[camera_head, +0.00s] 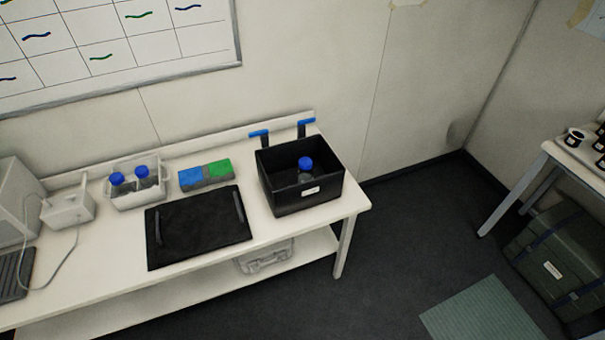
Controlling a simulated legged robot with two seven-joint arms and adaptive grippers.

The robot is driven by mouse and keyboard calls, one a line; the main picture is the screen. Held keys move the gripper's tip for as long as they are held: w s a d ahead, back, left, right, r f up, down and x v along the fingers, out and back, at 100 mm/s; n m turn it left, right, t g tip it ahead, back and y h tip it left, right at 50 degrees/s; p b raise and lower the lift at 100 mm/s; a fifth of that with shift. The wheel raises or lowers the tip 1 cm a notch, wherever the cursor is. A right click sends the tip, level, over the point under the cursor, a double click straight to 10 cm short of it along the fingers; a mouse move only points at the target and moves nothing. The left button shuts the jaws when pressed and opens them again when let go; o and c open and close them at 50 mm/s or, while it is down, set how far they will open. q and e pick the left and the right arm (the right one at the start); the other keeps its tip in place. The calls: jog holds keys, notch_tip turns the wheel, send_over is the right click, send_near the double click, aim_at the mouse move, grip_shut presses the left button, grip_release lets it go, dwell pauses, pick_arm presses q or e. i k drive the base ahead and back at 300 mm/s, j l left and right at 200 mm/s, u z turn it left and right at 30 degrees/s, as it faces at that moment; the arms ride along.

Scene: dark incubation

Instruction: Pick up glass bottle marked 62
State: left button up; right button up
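One blue-capped glass bottle (306,167) stands inside a black open box (311,198) with a white label, at the right end of the white bench. Two more blue-capped bottles, a left one (119,184) and a right one (143,177), stand in a white tray (137,202) farther left on the bench. No number can be read on any bottle, so I cannot tell which is marked 62. The lower parts of the bottles are hidden by the container walls. Neither of my grippers shows in the view.
A black flat lid or tray with handles (198,229) lies on the bench (275,232) before a blue and green block (206,176). A second table (563,160) with small bottles stands at the right, above a dark green case (560,262). Dark floor (400,240) between is clear.

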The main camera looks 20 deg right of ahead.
aim_at(302, 176)
jog(key=i+j, duration=0.2)
jog(key=i, duration=0.25)
jog(key=i+j, duration=0.15)
jog(key=i, duration=0.3)
